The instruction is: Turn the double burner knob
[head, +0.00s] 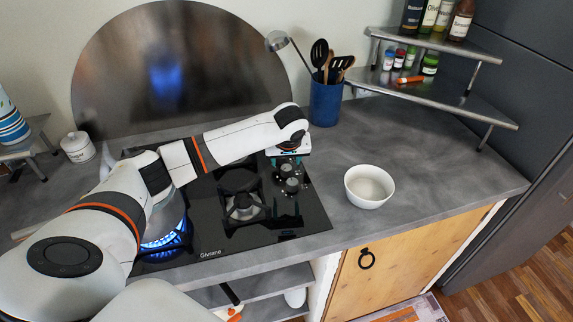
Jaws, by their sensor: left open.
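The black glass cooktop (215,225) is set in the grey counter. Its control knobs (292,186) stand in a line along its right side, and two are clear to see. I cannot tell from their look which one is the double burner knob. My left arm reaches in from the left across the cooktop. My left gripper (287,161) is open, pointing down just over the rear knobs. It hides part of that area, and I cannot tell whether it touches a knob. A blue flame burns at the left burner (165,241), partly behind my arm. My right gripper is out of view.
A white bowl (369,187) stands right of the cooktop. A blue utensil holder (325,102) with ladle and spoons stands behind the gripper. A tiered metal shelf (450,95) with jars and bottles is at the back right. A white lidded jar (77,147) stands at the left.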

